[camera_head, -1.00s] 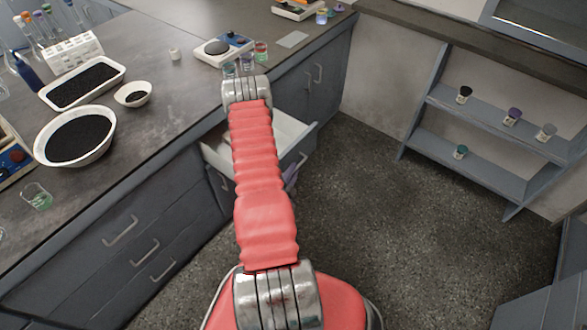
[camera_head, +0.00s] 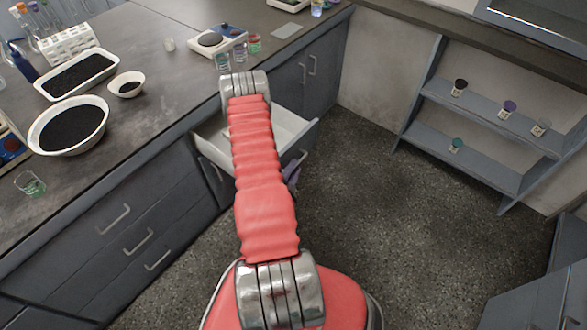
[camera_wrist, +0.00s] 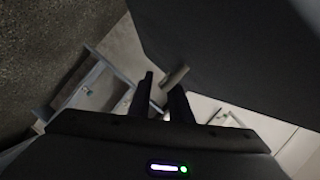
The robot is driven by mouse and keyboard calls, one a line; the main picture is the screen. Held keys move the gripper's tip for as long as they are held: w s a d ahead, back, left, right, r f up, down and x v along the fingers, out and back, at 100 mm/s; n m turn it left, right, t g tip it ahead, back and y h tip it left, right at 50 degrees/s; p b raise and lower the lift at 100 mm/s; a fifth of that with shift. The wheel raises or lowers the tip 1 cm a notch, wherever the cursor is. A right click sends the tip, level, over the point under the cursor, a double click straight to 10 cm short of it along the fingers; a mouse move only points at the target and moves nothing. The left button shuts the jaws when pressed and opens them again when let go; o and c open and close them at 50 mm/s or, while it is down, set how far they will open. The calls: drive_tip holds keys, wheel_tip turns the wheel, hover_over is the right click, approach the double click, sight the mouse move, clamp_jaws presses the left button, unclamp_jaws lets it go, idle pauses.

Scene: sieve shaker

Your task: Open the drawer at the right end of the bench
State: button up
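The drawer (camera_head: 296,128) at the right end of the bench stands open in the head view, its pale inside showing on both sides of my arm. Its dark front shows large in the wrist view (camera_wrist: 230,55). A short grey handle bar (camera_wrist: 175,76) lies at my gripper's fingertips. My gripper (camera_wrist: 162,84) has its two dark fingers apart, with a gap beside the bar. The bar is close to the right finger; whether it touches is unclear. In the head view my arm hides most of the gripper and handle.
The bench top (camera_head: 150,98) holds a bowl of dark grains (camera_head: 70,127), a tray (camera_head: 78,76) and a balance (camera_head: 215,40). A low shelf (camera_head: 485,120) with small jars stands at the right. The floor (camera_head: 370,240) between is clear.

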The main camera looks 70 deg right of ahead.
drive_tip(key=shift+w+d+r, duration=0.1)
idle(0.3)
drive_tip(key=v, duration=1.2)
idle(0.8)
